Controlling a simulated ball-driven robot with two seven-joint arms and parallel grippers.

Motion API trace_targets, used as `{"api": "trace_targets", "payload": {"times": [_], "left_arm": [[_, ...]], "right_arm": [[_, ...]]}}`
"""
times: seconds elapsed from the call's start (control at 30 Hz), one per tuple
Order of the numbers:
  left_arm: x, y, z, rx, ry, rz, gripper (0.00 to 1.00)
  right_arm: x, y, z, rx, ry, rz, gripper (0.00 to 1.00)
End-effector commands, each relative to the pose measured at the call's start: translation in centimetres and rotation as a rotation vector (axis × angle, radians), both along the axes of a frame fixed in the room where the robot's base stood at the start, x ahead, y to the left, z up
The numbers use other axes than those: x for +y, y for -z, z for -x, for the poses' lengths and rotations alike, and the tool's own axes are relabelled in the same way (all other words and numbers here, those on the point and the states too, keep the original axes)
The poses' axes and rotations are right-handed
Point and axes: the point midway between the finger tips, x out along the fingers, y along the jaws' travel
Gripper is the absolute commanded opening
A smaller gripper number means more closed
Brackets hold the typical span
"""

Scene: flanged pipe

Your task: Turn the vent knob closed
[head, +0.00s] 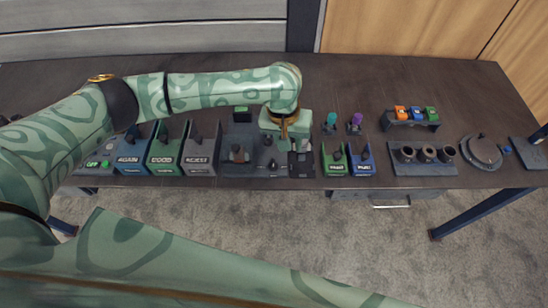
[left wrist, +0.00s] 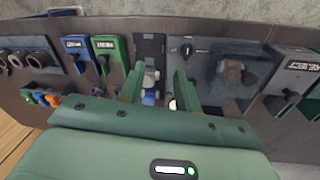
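A small black knob (left wrist: 187,47) with pale marks beside it sits on a dark grey panel (left wrist: 212,73) in the left wrist view; I take it as the vent knob. The fingers are not around the knob. My right gripper is not in view.
A brownish block (head: 238,153) stands on the panel left of the knob. Labelled bins (head: 198,158) stand further left. Green and blue small bins (head: 334,160) are right of my gripper. A round lidded part (head: 483,152) lies far right. The table's back is mostly clear.

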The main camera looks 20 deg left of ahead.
Motion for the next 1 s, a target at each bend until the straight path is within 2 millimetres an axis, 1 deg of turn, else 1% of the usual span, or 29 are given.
{"api": "trace_targets", "payload": {"times": [0.03,0.1,0.2,0.27,0.3,0.37,0.47,0.6,0.8,0.9,1.0], "left_arm": [[1.5,-1.3,-0.8,0.014,-0.061,-0.041,0.33],[3.1,-2.2,-1.3,0.044,-0.141,-0.083,0.33],[4.4,-2.9,-1.6,0.066,-0.206,-0.113,0.33],[4.6,-2.7,-1.6,0.070,-0.223,-0.120,0.33],[4.6,-2.3,-1.6,0.073,-0.227,-0.121,0.33],[4.6,-1.4,-1.5,0.076,-0.226,-0.119,0.33],[4.6,0.8,-1.5,0.076,-0.226,-0.120,0.33],[4.5,4.6,-1.4,0.076,-0.224,-0.120,0.33],[4.5,9.5,-1.5,0.075,-0.223,-0.118,0.33],[4.5,11.2,-1.5,0.074,-0.222,-0.118,0.33],[4.5,12.4,-1.5,0.073,-0.223,-0.118,0.33]], "right_arm": [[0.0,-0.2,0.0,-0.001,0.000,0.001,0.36],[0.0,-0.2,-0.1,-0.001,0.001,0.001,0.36],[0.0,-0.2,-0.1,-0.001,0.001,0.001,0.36],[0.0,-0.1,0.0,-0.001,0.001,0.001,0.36],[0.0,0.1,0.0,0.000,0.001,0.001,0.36],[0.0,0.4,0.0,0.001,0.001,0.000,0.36],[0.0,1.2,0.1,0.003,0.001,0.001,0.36],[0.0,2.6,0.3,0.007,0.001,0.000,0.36],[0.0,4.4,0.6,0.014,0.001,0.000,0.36],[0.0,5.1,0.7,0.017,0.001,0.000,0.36],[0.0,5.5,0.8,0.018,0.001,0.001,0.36]]}}
